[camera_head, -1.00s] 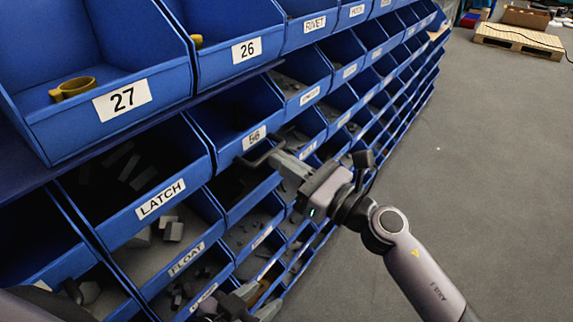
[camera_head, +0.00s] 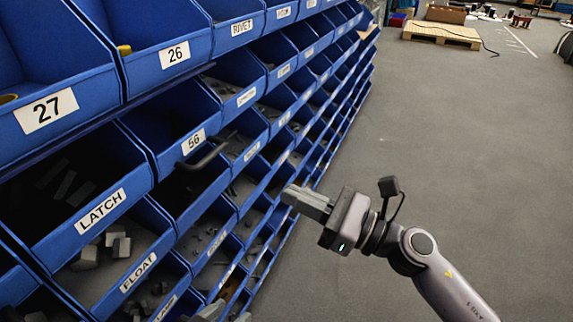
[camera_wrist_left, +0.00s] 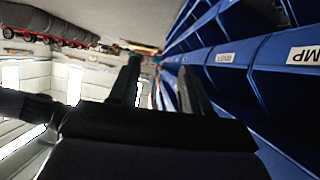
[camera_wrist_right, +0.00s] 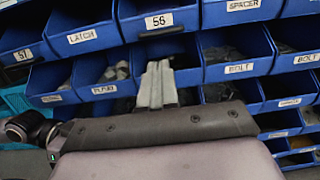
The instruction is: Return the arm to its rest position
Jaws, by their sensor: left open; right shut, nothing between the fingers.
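My right gripper (camera_head: 306,203) is shut and empty, out in front of the bins in the head view. It stands apart from the dark handle (camera_head: 205,157) on the bin labelled 56 (camera_head: 193,142). In the right wrist view its closed fingers (camera_wrist_right: 157,84) point at the rack, below the 56 label (camera_wrist_right: 159,20). My left gripper (camera_wrist_left: 157,85) is open in the left wrist view, with nothing between its fingers, beside the blue bins. In the head view only grey tips, which seem to be its fingers (camera_head: 226,313), show at the bottom edge.
Blue bins fill the left side, with labels such as 27 (camera_head: 46,110), LATCH (camera_head: 101,211) and FLOAT (camera_head: 138,272). Several hold grey parts. Grey floor (camera_head: 470,160) lies clear to the right. A wooden pallet (camera_head: 442,34) stands far off.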

